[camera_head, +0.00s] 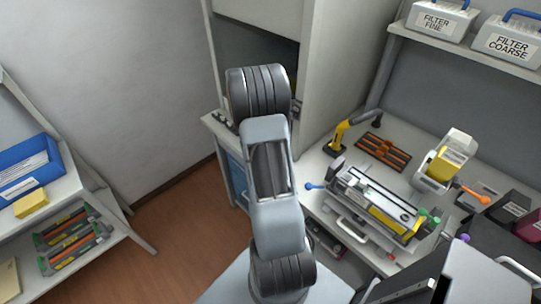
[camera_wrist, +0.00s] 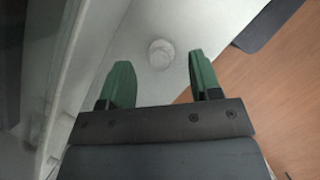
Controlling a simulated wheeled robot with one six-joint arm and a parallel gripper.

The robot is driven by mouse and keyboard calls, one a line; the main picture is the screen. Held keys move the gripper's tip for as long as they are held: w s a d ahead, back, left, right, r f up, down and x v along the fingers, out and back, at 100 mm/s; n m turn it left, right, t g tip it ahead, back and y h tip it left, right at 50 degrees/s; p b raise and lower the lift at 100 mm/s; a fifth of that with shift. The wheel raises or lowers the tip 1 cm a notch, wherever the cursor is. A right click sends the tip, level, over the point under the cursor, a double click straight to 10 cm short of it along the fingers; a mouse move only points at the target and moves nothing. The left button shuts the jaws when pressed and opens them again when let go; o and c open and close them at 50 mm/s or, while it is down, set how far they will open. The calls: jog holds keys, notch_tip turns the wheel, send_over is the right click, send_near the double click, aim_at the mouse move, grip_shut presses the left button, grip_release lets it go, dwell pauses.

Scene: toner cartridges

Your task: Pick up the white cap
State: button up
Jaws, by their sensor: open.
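A small round white cap (camera_wrist: 160,54) shows in the wrist view on a pale surface. It lies beyond the fingertips, about midway between the two fingers, and is apart from both. My gripper (camera_wrist: 160,77) has two green fingers spread wide with nothing between them. In the head view my own arm fills the middle, and neither my gripper nor the cap can be made out there.
A workbench on the right holds a toner unit (camera_head: 376,205), an orange rack (camera_head: 383,152) and a yellow lamp-like tool (camera_head: 340,137). A shelf with a blue bin (camera_head: 27,168) stands at left. Brown floor (camera_head: 170,240) lies between them.

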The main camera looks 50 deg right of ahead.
jog(key=shift+x, duration=1.45)
jog(key=c, duration=0.9)
